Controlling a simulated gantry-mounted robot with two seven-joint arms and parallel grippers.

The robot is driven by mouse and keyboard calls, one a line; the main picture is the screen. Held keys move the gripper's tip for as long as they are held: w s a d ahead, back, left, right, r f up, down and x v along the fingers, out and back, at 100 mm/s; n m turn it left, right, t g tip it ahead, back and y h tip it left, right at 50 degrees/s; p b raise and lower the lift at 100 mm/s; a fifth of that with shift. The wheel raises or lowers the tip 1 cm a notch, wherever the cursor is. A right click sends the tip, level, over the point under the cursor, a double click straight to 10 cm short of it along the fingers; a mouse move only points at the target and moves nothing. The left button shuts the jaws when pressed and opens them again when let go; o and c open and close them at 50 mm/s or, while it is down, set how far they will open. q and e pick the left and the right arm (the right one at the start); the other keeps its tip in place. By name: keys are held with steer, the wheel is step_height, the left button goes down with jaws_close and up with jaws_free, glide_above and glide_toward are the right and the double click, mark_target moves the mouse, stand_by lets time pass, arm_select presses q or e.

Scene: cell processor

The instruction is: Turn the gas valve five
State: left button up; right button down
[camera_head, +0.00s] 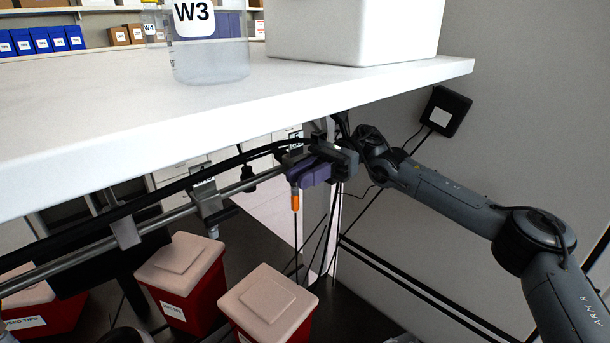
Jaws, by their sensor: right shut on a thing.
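Gas valve five (311,173) has a purple handle or body and an orange tip pointing down. It sits at the right end of a pipe under the bench, and a partly hidden label reading 5 is just above it. My right gripper (328,160) reaches in from the right and is shut on the valve. The gripper covers the valve's right side, so the handle's exact angle is hard to tell. My left gripper is not in view.
The white bench (235,105) overhangs the valve. A grey valve (208,201) labelled 4 hangs farther left on the same pipe. Red bins with pale lids (268,304) stand below. A container labelled W3 (208,60) and a white box (352,30) are on the bench.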

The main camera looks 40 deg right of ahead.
arm_select(q)
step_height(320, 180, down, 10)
steer(key=b, duration=0.9)
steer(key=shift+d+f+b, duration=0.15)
steer(key=shift+b, duration=0.2)
arm_select(e)
steer(key=h, duration=0.2)
steer(key=f+h, duration=0.1)
steer(key=h, duration=0.3)
steer(key=shift+f+t, duration=0.25)
steer(key=shift+t, duration=0.05)
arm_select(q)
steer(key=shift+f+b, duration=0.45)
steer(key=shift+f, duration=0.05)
arm_select(e)
steer(key=shift+d+h, duration=0.15)
steer(key=shift+h, duration=0.55)
arm_select(q)
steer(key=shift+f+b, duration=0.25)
steer(key=shift+b, duration=0.05)
arm_select(e)
steer(key=shift+h, duration=0.6)
steer(key=c, duration=1.4)
jaws_free()
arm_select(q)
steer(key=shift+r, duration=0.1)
arm_select(e)
steer(key=shift+d+r, duration=0.1)
